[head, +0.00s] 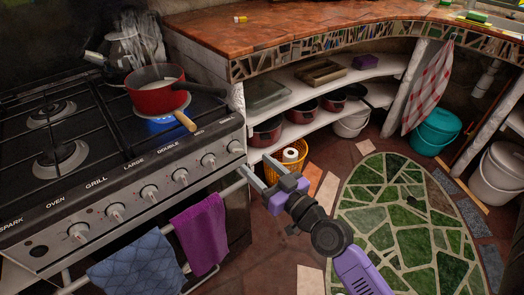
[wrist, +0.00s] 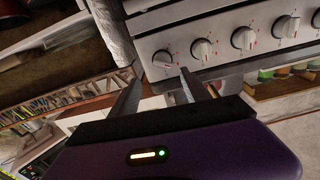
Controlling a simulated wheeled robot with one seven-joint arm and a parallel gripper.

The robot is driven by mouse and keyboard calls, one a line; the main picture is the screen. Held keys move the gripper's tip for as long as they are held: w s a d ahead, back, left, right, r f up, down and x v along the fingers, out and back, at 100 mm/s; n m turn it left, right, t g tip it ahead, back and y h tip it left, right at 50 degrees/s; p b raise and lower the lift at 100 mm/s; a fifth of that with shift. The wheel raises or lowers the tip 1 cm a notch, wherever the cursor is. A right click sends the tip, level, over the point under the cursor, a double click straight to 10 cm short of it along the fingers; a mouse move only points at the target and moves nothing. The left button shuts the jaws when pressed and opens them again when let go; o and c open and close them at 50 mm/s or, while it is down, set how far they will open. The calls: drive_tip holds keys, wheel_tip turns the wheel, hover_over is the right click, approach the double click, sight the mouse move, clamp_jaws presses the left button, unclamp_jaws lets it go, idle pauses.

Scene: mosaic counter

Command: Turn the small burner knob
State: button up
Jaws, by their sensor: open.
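The small burner knob (head: 236,147) is the last knob at the right end of the stove's front panel. In the wrist view it is the leftmost knob (wrist: 163,58), and its grip is angled differently from its neighbours. My gripper (head: 256,165) is open and empty, in front of the panel's right end. In the wrist view the fingertips (wrist: 159,76) point at the panel, with the knob between and beyond them. I see no contact.
A purple towel (head: 201,234) and a blue towel (head: 138,268) hang below the panel. A yellow basket (head: 290,168) stands behind my gripper.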

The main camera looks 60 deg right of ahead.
sight(239, 152)
drive_tip(key=shift+n+y, duration=0.3)
drive_tip(key=shift+n, duration=0.2)
drive_tip(key=shift+f+p+x, duration=0.15)
drive_tip(key=shift+p+x, duration=0.2)
drive_tip(key=shift+x, duration=1.6)
drive_tip(key=shift+f+p+x, duration=0.15)
drive_tip(key=shift+p+x, duration=0.2)
drive_tip(key=shift+x, duration=1.55)
drive_tip(key=shift+a, duration=0.15)
clamp_jaws()
drive_tip(key=shift+m, duration=0.3)
drive_tip(key=m, duration=0.5)
drive_tip(key=shift+m, duration=0.3)
drive_tip(key=m+p, duration=0.1)
drive_tip(key=m, duration=0.4)
drive_tip(key=shift+m, duration=0.3)
